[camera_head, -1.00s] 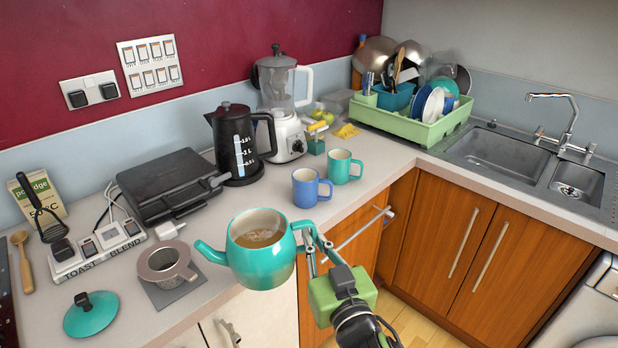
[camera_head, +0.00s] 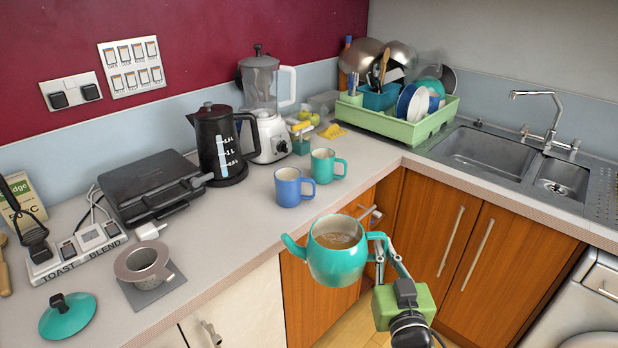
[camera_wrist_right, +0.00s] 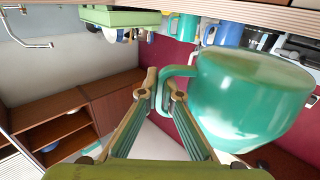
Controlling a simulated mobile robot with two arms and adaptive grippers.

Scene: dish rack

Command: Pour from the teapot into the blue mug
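The teal teapot (camera_head: 336,262) is lidless and holds brown liquid. It is held upright in the air in front of the counter edge, its spout pointing left. My right gripper (camera_head: 388,250) is shut on the teapot's handle at its right side. In the right wrist view the fingers (camera_wrist_right: 164,92) close on the handle, beside the teapot body (camera_wrist_right: 250,95). The blue mug (camera_head: 289,188) stands upright on the counter, behind and left of the teapot and apart from it. My left gripper is not in view.
A teal mug (camera_head: 324,166) stands close behind the blue mug. A black kettle (camera_head: 220,148), blender (camera_head: 264,110) and black grill (camera_head: 152,187) are further back and left. A metal strainer (camera_head: 143,266) and teal lid (camera_head: 67,318) lie at left. The counter in front of the mugs is clear.

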